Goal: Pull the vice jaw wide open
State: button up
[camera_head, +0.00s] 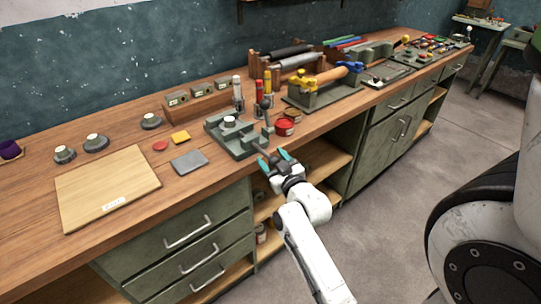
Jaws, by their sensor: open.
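The vice (242,149) is a grey-green metal block near the front edge of the wooden bench, with a pale round piece (229,121) on it. A dark upright lever with a ball top (268,105) stands at its right side. A dark bar (258,147) sticks out of its front towards the bench edge. My gripper (274,160), with teal fingertips, is open just in front of the vice at the bench edge. The bar's end lies near the fingertips; I cannot tell whether they touch. How wide the jaw stands is too small to tell.
A red-topped tin (285,127) stands close right of the vice. A grey plate (189,162) and a wooden board (106,187) lie to the left. Red and white bottles (238,92) stand behind. Drawers with handles (187,232) and open shelves lie below the bench edge.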

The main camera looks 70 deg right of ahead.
jog(key=shift+w+d, duration=0.4)
jog(key=shift+w, duration=0.05)
jog(key=shift+c, duration=0.3)
grip_shut()
